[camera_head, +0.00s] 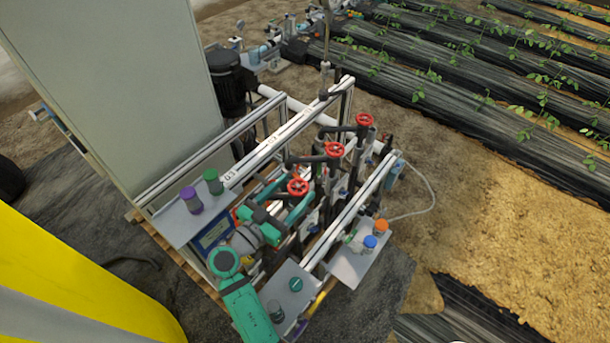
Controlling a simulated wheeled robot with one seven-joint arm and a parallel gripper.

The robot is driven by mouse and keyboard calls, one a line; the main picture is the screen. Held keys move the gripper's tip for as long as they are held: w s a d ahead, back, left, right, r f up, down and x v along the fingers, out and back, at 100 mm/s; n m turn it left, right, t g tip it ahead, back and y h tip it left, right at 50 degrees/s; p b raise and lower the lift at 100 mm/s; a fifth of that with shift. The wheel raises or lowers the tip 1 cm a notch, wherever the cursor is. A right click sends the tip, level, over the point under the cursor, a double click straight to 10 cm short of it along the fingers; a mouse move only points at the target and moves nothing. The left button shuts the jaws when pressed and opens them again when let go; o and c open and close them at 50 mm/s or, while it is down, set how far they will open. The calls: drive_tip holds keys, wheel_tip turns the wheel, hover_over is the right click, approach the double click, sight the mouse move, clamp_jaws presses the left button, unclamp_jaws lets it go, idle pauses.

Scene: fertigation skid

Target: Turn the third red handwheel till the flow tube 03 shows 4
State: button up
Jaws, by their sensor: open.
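Three red handwheels stand in a row on the skid: a far one (364,120), a middle one (333,149) and the nearest one (297,187), beside the rail end labelled 03. My gripper (294,195) is at this nearest handwheel, with its teal fingers apart on either side of it. I cannot tell whether the fingers touch the rim. The top rail (258,156) carries the small labels 01, 02 and 03. The reading of flow tube 03 cannot be made out from this view.
A plate with purple (191,198) and green-capped (213,181) containers is left of my gripper. A shelf with blue (370,242) and orange (381,227) caps is at right. A grey cabinet (120,90) stands behind at left. A yellow object (70,285) fills the lower left.

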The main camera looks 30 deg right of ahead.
drive_tip(key=x, duration=0.6)
drive_tip(key=shift+d, duration=0.15)
drive_tip(key=shift+w, duration=0.1)
drive_tip(key=c, duration=1)
